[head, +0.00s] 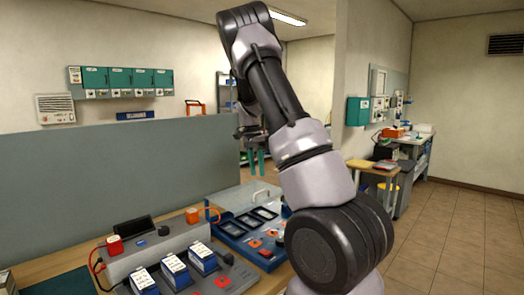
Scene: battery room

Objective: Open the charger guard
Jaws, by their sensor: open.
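A pale, see-through panel with a light handle (261,195) stands at the back of the blue tray unit on the bench. It looks like the charger guard, but I cannot tell for sure whether it is shut or raised. My arm rises in front of it and hides its right side. My gripper (246,131) is small and dark, beyond my upper arm and above the bench, apart from the panel. It is open, and no object shows in it.
A grey charger (160,250) with blue-and-white batteries (203,257) and orange plugs stands left of the blue tray unit (236,229). A grey partition (110,175) rises behind the bench.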

